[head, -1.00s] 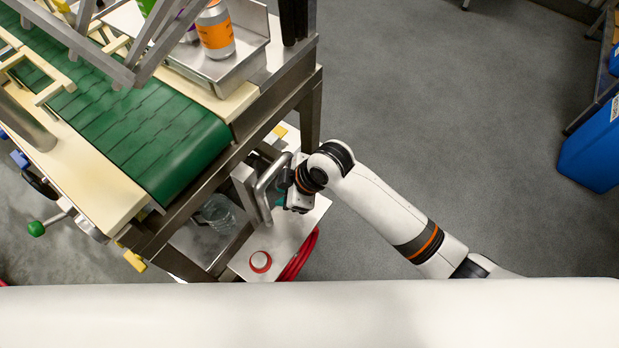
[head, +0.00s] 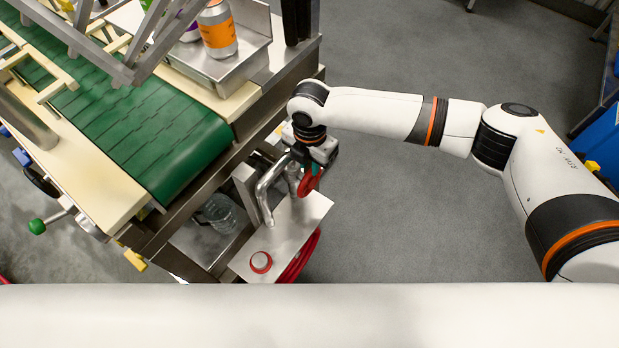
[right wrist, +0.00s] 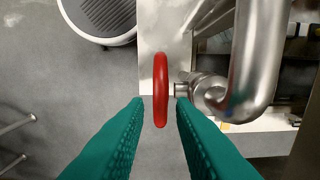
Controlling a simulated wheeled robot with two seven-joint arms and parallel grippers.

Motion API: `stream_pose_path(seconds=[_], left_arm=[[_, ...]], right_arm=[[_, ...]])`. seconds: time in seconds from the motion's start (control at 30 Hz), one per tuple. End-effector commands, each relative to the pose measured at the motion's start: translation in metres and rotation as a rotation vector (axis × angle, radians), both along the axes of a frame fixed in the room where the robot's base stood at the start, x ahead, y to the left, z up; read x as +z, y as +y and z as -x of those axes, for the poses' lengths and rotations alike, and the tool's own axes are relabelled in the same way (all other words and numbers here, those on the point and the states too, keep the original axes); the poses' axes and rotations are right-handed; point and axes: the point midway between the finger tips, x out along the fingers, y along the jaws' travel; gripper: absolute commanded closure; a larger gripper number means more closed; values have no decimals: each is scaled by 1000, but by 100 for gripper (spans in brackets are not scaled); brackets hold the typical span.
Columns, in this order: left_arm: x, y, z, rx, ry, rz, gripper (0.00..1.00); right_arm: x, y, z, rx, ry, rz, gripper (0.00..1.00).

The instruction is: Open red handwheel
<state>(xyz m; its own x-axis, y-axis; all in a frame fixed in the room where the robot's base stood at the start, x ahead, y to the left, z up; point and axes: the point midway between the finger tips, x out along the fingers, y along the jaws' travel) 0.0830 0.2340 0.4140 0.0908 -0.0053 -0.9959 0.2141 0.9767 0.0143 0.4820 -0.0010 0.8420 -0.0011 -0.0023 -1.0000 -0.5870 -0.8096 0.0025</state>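The red handwheel (head: 309,183) sits on the steel pipe fitting at the right end of the machine, partly hidden under my right gripper (head: 306,164) in the head view. In the right wrist view the wheel (right wrist: 161,88) shows edge-on, a narrow upright red oval beside the valve stem. My right gripper (right wrist: 160,104) is open, its teal fingers on either side of the wheel's near end. I see a gap on both sides; whether the tips touch it I cannot tell. My left gripper is not in view.
A thick bent steel pipe (head: 267,192) stands close left of the wheel. Below lie a metal plate (head: 305,218) with a red-ringed button (head: 261,261) and a red hose (head: 302,256). A green conveyor (head: 140,130) runs at left.

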Motion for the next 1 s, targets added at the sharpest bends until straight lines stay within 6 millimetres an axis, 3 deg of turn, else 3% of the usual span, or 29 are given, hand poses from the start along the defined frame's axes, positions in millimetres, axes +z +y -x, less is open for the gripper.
stream_pose_path(seconds=[0.2,0.4,0.83,0.97,1.0], left_arm=[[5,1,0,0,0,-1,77],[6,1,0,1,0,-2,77],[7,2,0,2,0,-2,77],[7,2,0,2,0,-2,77],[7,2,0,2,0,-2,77]], right_arm=[[-45,0,1,-1,3,2,77],[-72,0,1,-1,1,-1,77],[-82,0,0,-1,-1,-2,77],[-82,0,0,-2,-1,-2,99],[-82,0,0,-2,-1,-1,100]])
